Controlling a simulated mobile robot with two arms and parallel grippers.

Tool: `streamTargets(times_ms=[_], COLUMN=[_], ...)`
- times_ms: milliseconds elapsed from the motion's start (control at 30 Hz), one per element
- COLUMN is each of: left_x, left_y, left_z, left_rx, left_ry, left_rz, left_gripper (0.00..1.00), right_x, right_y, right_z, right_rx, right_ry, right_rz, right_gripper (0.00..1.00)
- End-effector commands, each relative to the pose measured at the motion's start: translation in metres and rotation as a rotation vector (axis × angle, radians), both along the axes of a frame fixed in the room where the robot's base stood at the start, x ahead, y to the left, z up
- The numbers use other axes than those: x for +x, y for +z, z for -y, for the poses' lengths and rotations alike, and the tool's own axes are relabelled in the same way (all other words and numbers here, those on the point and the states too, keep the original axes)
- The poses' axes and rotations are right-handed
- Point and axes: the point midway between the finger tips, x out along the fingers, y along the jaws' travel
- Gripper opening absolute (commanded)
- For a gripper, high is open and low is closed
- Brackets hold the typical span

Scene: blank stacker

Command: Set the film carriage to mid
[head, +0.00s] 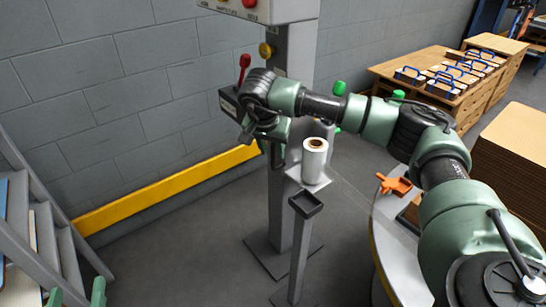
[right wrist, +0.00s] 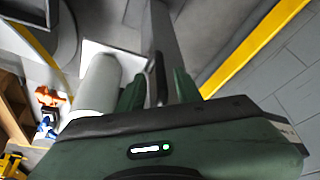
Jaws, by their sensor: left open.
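The film carriage (head: 301,179) is on the grey mast (head: 297,55) and carries an upright white film roll (head: 315,163). The roll also shows in the right wrist view (right wrist: 97,88). My right gripper (head: 276,152) is at the mast, just left of the roll, partly hidden by its own wrist. In the right wrist view its two green fingers (right wrist: 158,90) stand apart, with a dark upright bar (right wrist: 158,72) between them. Gaps show on both sides of the bar. My left gripper (head: 75,298) is open and empty at the bottom left, cut by the frame edge.
A red-knobbed lever (head: 244,64) and a control box (head: 262,8) are near the mast. A short grey post (head: 301,235) stands in front. A round table (head: 397,270) with an orange tool (head: 394,185) is at right. Steps (head: 70,250) are at left; floor between is clear.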

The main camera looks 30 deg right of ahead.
Motion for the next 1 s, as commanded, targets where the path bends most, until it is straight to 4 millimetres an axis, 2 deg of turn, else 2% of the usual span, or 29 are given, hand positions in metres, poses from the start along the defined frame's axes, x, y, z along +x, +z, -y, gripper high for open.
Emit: streamTargets(times_ms=[100,300,600,633,733,767,1000], left_x=[0.003,0.003,0.003,0.003,0.003,0.003,0.003], left_y=[0.017,0.037,0.041,0.041,0.041,0.041,0.041], left_z=[0.004,0.006,0.007,0.007,0.007,0.006,0.007], left_rx=[-0.025,-0.049,-0.053,-0.053,-0.053,-0.053,-0.053], left_ry=[-0.006,-0.012,-0.013,-0.013,-0.013,-0.013,-0.013], left_rz=[0.096,0.189,0.206,0.206,0.205,0.205,0.205], left_gripper=[0.57,0.57,0.57,0.57,0.57,0.57,0.57], right_x=[0.003,0.007,0.008,0.008,0.008,0.007,0.007], right_y=[-0.016,-0.027,-0.029,-0.029,-0.029,-0.029,-0.029], right_z=[0.004,0.008,0.008,0.008,0.008,0.008,0.008], right_rx=[0.001,0.002,0.002,0.002,0.002,0.002,0.003], right_ry=[-0.001,-0.001,0.001,0.001,0.001,0.001,0.001], right_rz=[-0.002,0.000,0.001,0.001,0.001,0.001,0.000], right_gripper=[0.34,0.34,0.34,0.32,0.04,0.00,0.00])
